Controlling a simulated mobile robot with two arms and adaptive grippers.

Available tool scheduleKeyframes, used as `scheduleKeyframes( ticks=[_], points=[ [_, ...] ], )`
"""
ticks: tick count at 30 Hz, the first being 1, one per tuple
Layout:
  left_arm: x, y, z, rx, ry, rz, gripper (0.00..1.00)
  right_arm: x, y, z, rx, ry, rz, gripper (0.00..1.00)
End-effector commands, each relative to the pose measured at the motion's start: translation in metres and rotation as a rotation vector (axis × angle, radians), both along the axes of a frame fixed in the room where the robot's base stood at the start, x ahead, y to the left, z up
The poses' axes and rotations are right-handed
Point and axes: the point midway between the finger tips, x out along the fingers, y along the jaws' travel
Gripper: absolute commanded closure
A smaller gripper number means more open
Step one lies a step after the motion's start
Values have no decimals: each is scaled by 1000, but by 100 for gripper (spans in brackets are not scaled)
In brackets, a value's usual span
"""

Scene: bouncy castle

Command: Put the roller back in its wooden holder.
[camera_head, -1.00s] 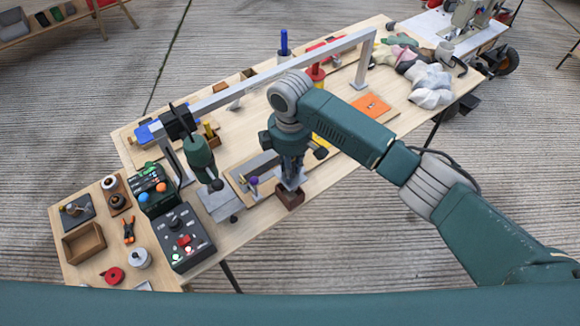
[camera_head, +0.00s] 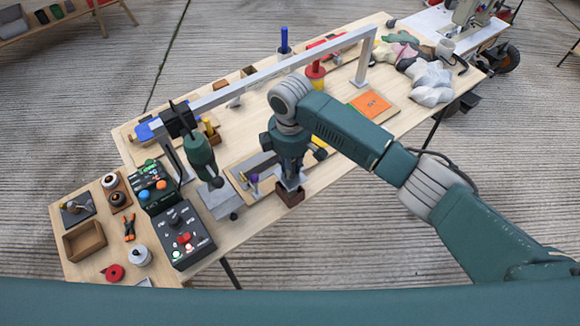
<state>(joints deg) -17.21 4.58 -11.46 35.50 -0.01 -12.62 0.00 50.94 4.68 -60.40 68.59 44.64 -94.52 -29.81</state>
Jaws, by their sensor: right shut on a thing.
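My right gripper (camera_head: 291,183) points straight down at the front edge of the long table. It is shut, and its jaws and what they hold, apparently the roller, are mostly hidden by the hand. A small dark brown wooden box (camera_head: 291,198), likely the holder, is directly under the fingertips. I cannot tell whether the roller is inside it or just above it. My left gripper is not in view.
A board with a grey strip and purple-knobbed tool (camera_head: 254,180) lies just left of the gripper. A green machine head (camera_head: 199,152) hangs from a long grey rail (camera_head: 265,76). Control boxes (camera_head: 184,235) stand left. Fabric pieces (camera_head: 430,80) lie right.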

Motion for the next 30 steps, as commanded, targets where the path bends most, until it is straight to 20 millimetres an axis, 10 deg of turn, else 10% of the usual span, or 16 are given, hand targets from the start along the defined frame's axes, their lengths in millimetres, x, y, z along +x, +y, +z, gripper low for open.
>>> scheduleKeyframes(
  ticks=[30],
  points=[
    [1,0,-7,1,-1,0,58,1,0,-16,1,-1,1,100]
  ],
)
